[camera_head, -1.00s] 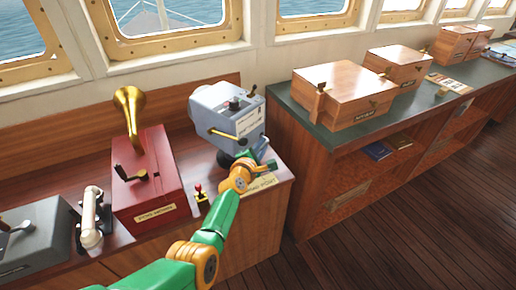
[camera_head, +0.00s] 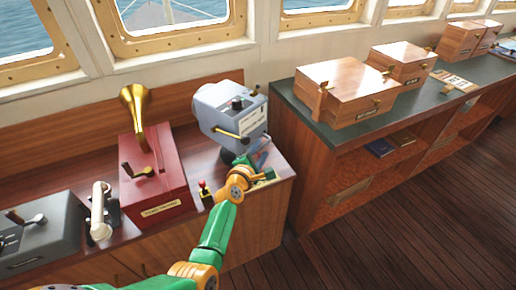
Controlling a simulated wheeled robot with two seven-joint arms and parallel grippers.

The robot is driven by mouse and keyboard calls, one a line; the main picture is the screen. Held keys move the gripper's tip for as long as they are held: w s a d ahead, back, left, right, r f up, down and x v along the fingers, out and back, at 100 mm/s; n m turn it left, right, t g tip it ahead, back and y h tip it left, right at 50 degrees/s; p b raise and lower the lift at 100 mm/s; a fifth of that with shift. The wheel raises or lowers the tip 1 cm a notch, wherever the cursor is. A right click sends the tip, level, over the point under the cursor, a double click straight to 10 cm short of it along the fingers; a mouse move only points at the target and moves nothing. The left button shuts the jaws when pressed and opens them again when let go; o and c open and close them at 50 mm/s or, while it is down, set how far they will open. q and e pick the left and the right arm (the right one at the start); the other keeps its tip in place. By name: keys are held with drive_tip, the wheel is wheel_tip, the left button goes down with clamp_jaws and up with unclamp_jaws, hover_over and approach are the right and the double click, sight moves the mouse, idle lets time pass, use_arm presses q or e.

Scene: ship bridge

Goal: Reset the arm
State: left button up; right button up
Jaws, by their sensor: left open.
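My left arm, green with orange joints, comes in from the bottom left. My left gripper (camera_head: 258,166) is at its far end, low in front of the grey-blue device (camera_head: 228,112) on the wooden console. The gripper is open, and I see nothing held in it. Its fingertips are small and partly hidden by the wrist. The device has a brass lever (camera_head: 229,134) at its front, just above the gripper. I cannot tell whether the gripper touches the device. My right gripper is not in view.
Left of the arm stand a small red-topped knob (camera_head: 204,188), a red box (camera_head: 155,182) with a brass horn (camera_head: 135,112), a white handset (camera_head: 100,210) and a grey lever box (camera_head: 38,235). Wooden boxes (camera_head: 343,92) stand on the green-topped counter at right. The floor (camera_head: 420,235) is clear.

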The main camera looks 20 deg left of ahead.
use_arm(q)
drive_tip(key=shift+v, duration=1.5)
drive_tip(key=s+f+m+g, duration=0.4)
drive_tip(key=s+m+g, duration=0.2)
drive_tip(key=s+m, duration=0.85)
drive_tip(key=s+f+m+g, duration=0.5)
drive_tip(key=s+m, duration=0.6)
drive_tip(key=s, duration=0.6)
wheel_tip(320, 180, down, 9)
drive_tip(key=g, duration=0.2)
drive_tip(key=s+a+f+g, duration=0.1)
drive_tip(key=s+f, duration=1.3)
drive_tip(key=f, duration=0.3)
drive_tip(key=shift+s+a+m+y, duration=0.3)
drive_tip(key=shift+s+a+m, duration=0.1)
drive_tip(key=shift+m, duration=0.05)
